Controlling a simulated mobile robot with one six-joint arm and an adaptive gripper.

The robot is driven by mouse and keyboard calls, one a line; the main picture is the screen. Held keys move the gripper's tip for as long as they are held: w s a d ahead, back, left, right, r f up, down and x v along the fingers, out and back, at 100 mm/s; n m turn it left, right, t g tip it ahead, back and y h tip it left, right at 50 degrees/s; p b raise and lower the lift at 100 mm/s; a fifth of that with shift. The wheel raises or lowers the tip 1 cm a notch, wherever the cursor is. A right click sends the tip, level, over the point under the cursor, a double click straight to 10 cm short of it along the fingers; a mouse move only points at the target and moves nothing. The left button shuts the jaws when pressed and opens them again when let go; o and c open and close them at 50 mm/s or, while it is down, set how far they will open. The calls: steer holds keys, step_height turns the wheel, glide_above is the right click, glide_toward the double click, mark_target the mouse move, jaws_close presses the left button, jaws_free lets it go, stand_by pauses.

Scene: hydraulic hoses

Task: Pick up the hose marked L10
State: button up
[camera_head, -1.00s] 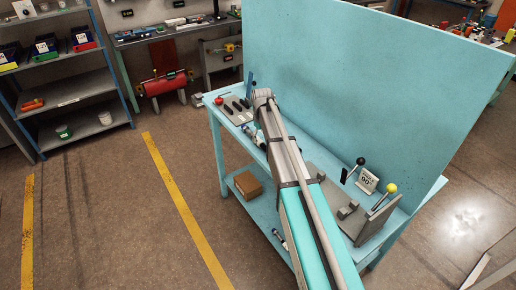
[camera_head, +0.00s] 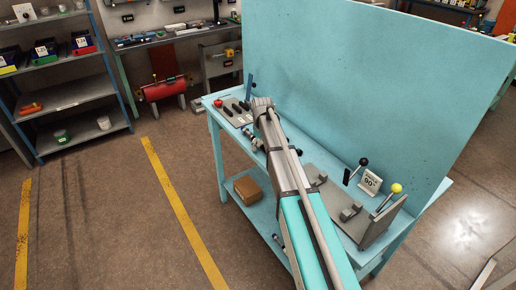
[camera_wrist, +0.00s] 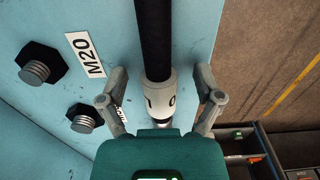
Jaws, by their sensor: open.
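In the wrist view a black hose (camera_wrist: 154,35) runs down from the top edge and ends in a white collar (camera_wrist: 157,96) with a metal end below it. The collar carries dark characters; "1" and "0" can be made out, and no "L" is readable. My gripper (camera_wrist: 160,85) is open, with one finger on each side of the collar and a visible gap to each. The hose's lower end is partly hidden by my gripper's body. In the head view my arm covers this part of the bench, and the hose cannot be picked out.
An M20 label (camera_wrist: 85,55) and two dark threaded fittings (camera_wrist: 38,68) (camera_wrist: 85,118) lie left of the hose. In the head view the blue bench (camera_head: 219,150) has a tall back panel (camera_head: 350,80), a yellow-knobbed lever (camera_head: 396,188) and a 90° sign (camera_head: 370,182).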

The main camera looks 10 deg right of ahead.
jaws_close()
stand_by(0.4)
steer(key=shift+r, duration=0.15)
step_height(320, 180, up, 3)
steer(key=p, duration=0.3)
steer(key=s+d+r+p, duration=0.2)
steer(key=s+r+p, duration=0.7)
steer(key=s, duration=0.5)
steer(key=shift+r+p, duration=0.35)
steer(key=shift+p, duration=0.15)
steer(key=shift+w, duration=0.1)
